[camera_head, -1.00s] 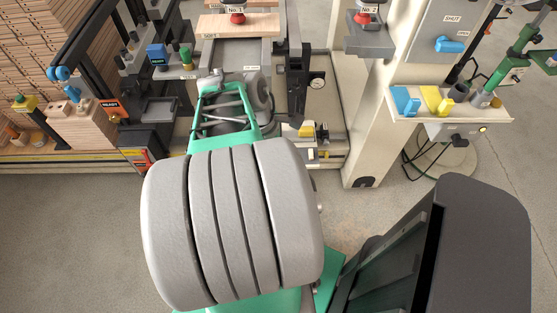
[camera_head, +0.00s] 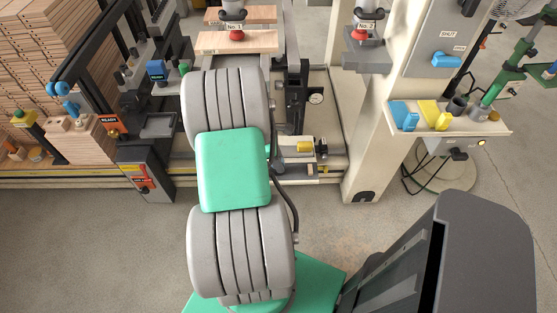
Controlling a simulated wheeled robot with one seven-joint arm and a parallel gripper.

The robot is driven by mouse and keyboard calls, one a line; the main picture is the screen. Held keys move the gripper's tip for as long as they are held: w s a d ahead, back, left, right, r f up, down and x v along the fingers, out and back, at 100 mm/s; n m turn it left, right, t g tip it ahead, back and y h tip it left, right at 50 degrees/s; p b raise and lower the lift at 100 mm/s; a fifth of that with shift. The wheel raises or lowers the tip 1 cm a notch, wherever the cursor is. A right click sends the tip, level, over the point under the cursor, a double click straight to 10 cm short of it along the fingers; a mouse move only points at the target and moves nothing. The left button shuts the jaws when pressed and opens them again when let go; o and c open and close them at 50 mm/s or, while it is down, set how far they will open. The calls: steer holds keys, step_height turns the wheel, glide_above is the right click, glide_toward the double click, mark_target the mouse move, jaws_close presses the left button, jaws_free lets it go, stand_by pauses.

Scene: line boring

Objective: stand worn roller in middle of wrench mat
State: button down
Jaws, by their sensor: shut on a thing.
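My gripper is not visible. My own grey and green arm links fill the middle of the view and hide what lies behind them. I cannot pick out a worn roller or a wrench mat in this view. A short dark cylinder (camera_head: 457,105) stands on the right shelf, but I cannot tell what it is.
Wooden blocks (camera_head: 35,70) are stacked at far left. Bare floor lies in front of the machine.

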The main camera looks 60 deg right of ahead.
steer(key=c, duration=1.1)
jaws_free()
steer(key=shift+o, duration=0.2)
steer(key=v, duration=1.2)
steer(key=w+a+r+m+t+h, duration=0.1)
steer(key=w+a+r, duration=0.2)
steer(key=w+a, duration=0.3)
steer(key=w+a+r+m+t, duration=0.1)
steer(key=w+a+r+t, duration=0.15)
steer(key=w+a, duration=0.3)
steer(key=w+a+r+m+t+y, duration=0.1)
steer(key=a+r+m+t+y, duration=0.1)
steer(key=a, duration=2.3)
steer(key=shift+r+m+t, duration=0.35)
steer(key=shift+r+m, duration=0.25)
steer(key=shift+r, duration=0.3)
